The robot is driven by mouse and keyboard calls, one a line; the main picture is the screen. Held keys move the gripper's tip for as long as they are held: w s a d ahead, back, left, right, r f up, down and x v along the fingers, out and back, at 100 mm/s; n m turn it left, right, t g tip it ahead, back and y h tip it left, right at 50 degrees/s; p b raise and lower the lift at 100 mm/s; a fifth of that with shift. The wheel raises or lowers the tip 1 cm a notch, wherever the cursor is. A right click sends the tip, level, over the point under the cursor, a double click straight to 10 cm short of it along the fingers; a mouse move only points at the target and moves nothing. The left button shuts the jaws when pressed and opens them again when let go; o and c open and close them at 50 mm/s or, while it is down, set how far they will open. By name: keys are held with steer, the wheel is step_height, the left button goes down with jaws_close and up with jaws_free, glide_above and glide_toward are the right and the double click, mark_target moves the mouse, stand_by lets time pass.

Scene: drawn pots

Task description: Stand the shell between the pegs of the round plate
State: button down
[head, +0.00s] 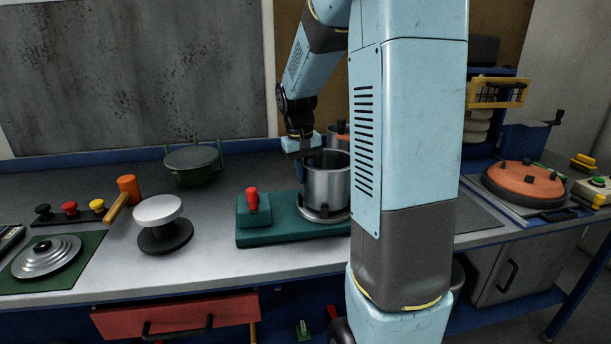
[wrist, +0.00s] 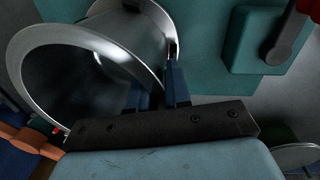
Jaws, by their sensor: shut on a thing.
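The shell (head: 324,184) is an open-topped metal cylinder, upright over the round plate (head: 322,217) on a green base. Its foot is at or just above the plate; I cannot tell whether it touches. My gripper (head: 303,164) is shut on the shell's wall at the left of its rim. In the wrist view the dark fingers (wrist: 158,84) grip the wall of the shell (wrist: 152,40), whose open mouth faces the camera. The plate's pegs are mostly hidden by the shell, and my arm covers the right side.
The green base (head: 268,236) carries a red-knobbed lever (head: 252,198) left of the shell. A white-topped round stand (head: 158,210), an orange mallet (head: 127,190) and a green pan (head: 192,160) stand further left. An orange-lidded pot (head: 523,181) is at the right.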

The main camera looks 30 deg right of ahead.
steer(key=shift+f, duration=0.5)
steer(key=c, duration=1.1)
jaws_free()
step_height(320, 180, up, 12)
steer(key=a, duration=0.1)
steer(key=shift+s+a+r+n+t+y, duration=0.2)
steer(key=shift+s+a+t, duration=1.15)
steer(key=shift+s, duration=2.5)
steer(key=shift+s+a+r+n+t+y, duration=0.15)
steer(key=shift+s+a+n+t, duration=0.35)
steer(key=shift+s+a, duration=2.4)
steer(key=shift+s+a+n+t+y, duration=0.2)
steer(key=shift+s+a+t, duration=0.75)
steer(key=shift+s, duration=3.8)
